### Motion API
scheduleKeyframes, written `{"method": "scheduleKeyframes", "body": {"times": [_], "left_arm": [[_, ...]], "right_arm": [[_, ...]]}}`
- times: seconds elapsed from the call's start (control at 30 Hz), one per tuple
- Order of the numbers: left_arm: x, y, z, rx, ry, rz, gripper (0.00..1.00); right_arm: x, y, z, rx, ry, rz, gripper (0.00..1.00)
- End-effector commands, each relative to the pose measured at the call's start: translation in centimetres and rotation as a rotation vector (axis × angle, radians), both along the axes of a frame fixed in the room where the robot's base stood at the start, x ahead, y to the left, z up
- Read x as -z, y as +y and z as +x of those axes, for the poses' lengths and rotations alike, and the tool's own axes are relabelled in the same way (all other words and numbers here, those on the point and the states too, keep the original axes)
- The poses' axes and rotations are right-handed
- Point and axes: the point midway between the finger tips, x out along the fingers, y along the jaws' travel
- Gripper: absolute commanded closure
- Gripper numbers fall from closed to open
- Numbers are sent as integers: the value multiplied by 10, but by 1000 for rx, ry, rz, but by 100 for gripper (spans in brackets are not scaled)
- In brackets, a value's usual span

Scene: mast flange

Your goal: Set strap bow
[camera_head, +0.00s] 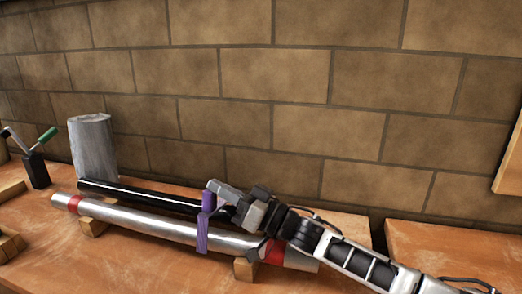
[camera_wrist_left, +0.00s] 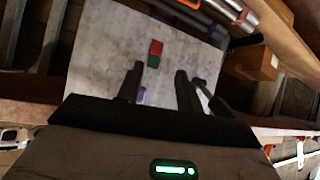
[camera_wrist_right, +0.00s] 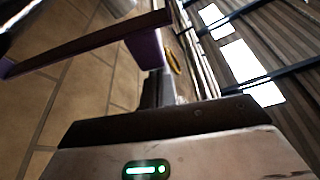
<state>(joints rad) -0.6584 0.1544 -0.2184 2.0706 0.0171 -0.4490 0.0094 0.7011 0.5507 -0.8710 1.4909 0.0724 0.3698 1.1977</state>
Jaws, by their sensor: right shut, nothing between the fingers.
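A purple strap bow (camera_head: 202,236) stands upright against the silver tube (camera_head: 150,223); its upper part rises at the black pole (camera_head: 140,194) behind. My right gripper (camera_head: 229,194) is just right of the bow's upper part. In the right wrist view a purple piece (camera_wrist_right: 148,48) stands just beyond the fingers (camera_wrist_right: 158,88), with a long dark bar reaching left from it. The right fingers are shut with nothing between them; I cannot tell if they touch the bow. My left gripper (camera_wrist_left: 160,75) is open and empty, and is outside the head view.
Wooden blocks (camera_head: 245,268) support the silver tube, which has red bands. A grey cylinder (camera_head: 92,147) and a black tool holder (camera_head: 36,170) stand at left. A brick wall closes the back. A red-green block (camera_wrist_left: 155,52) lies on a grey board (camera_wrist_left: 100,45).

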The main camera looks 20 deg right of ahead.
Motion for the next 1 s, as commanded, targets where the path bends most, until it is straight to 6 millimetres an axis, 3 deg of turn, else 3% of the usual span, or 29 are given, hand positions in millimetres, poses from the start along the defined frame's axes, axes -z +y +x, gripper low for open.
{"method": "scheduleKeyframes", "body": {"times": [0.73, 0.87, 1.0], "left_arm": [[4, 0, -6, 2, 17, 1, 64], [-4, 0, -7, 1, 19, 1, 64], [-19, 1, -9, -6, 25, 4, 64]], "right_arm": [[8, 7, -9, -3, 3, 2, 100], [-1, 6, -8, -2, 2, 2, 100], [-26, 1, -5, 2, 1, 1, 100]]}}
